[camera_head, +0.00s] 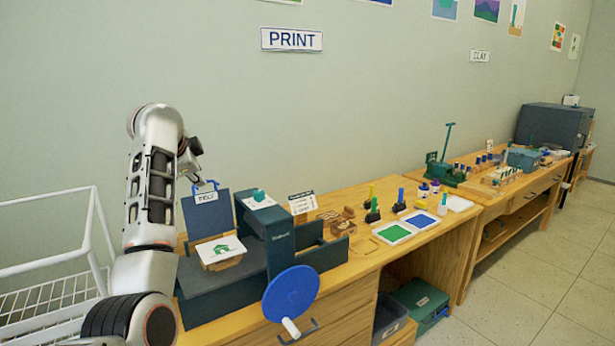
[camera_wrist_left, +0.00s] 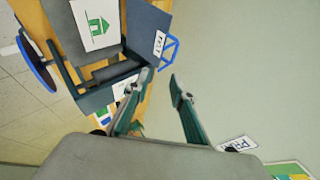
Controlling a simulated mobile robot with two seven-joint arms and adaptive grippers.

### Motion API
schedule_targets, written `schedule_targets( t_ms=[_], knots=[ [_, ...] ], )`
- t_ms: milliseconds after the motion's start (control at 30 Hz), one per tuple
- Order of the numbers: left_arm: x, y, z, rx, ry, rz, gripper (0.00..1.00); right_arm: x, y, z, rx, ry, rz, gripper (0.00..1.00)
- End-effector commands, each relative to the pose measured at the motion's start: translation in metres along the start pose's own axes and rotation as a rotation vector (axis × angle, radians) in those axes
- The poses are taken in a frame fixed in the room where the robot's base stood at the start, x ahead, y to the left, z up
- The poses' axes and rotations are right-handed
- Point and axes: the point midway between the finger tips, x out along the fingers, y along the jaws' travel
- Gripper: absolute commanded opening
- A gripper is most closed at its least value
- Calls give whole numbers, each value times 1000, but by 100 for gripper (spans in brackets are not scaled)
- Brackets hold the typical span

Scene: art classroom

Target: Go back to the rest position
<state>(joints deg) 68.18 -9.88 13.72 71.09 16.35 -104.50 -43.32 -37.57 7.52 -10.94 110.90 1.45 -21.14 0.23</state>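My left arm rises at the left of the head view, with its gripper (camera_head: 193,172) above and behind the printing press (camera_head: 283,245). In the left wrist view, the left gripper (camera_wrist_left: 160,76) is open, with a clear gap between its fingers and nothing in it. A blue handle (camera_wrist_left: 170,48) on the press's raised dark blue flap (camera_head: 205,213) is just beyond the fingertips, apparently apart from them. A white sheet with a green house print (camera_head: 221,250) lies on the press bed, below the flap. My right gripper is in neither view.
The press has a large blue wheel (camera_head: 291,293) at its front. Ink pads (camera_head: 392,233), stamps and bottles stand farther right on the wooden bench (camera_head: 347,277). A white wire rack (camera_head: 45,290) is at the left. The wall is close behind the bench.

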Motion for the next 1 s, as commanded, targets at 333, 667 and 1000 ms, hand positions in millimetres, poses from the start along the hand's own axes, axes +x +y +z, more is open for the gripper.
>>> schedule_targets(
  t_ms=[333,667,1000],
  knots=[
    [43,72,72,-93,-112,2,23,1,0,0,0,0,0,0],
    [68,200,173,-197,-267,-20,23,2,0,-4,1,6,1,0],
    [34,343,256,-258,-375,-52,23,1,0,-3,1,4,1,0]
  ],
)
